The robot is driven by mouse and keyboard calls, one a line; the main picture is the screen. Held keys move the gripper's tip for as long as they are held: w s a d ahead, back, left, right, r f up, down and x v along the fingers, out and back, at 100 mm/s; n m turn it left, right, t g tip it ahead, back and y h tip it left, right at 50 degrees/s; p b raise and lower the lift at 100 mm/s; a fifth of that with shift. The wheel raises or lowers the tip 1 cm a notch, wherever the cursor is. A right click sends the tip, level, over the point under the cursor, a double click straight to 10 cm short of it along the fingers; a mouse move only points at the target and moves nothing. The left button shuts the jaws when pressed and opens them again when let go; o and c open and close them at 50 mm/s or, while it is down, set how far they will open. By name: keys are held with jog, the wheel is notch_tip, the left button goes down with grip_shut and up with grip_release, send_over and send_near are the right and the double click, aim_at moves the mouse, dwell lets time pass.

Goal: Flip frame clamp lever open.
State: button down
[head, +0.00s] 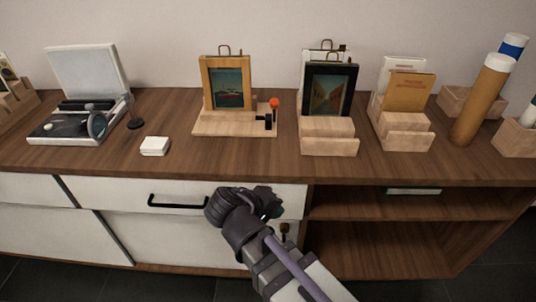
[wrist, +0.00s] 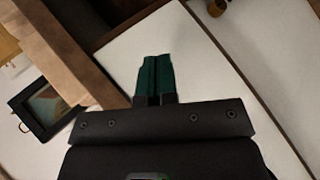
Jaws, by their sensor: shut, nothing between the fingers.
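A light wooden stand (head: 215,127) on the cabinet top holds a wooden-framed picture (head: 227,84) upright. At the right of its base is a small black clamp (head: 265,121) with a lever that ends in an orange knob (head: 274,103). The lever points up; its exact angle is too small to tell. My gripper (head: 276,211) is below and in front of the stand, before the cabinet's front, well apart from the lever. Its teal fingers (wrist: 155,75) are shut together and empty in the wrist view. The clamp does not show in the wrist view.
A black-framed picture (head: 329,90) in a wooden holder (head: 328,145) stands right of the clamp. A small white box (head: 155,146) and an open white case (head: 85,75) are to the left. A drawer with a black handle (head: 178,202) is near my gripper. The wood before the stand is clear.

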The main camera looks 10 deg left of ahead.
aim_at(273, 106)
jog(key=s+a+f+n+t+b, duration=0.2)
jog(key=a+f+t+b, duration=0.35)
jog(key=a+b, duration=0.2)
jog(key=s+a+r+t+h, duration=0.1)
jog(key=s+a+r+t, duration=0.1)
jog(key=r+t, duration=0.2)
jog(key=s+a+r+t+b, duration=0.1)
jog(key=s+a+r+t, duration=0.1)
jog(key=r+t, duration=0.3)
notch_tip(273, 106, up, 3)
jog(key=shift+a+r+h, duration=0.2)
jog(key=shift+a+h, duration=0.15)
jog(key=shift+h, duration=0.05)
jog(key=shift+w, duration=0.1)
jog(key=p+x, duration=1)
jog(key=x, duration=1.3)
jog(key=shift+a+r, duration=0.1)
jog(key=shift+w+d+r+p, duration=0.2)
jog(key=shift+w+p, duration=0.1)
jog(key=shift+w, duration=0.15)
jog(key=shift+f, duration=0.1)
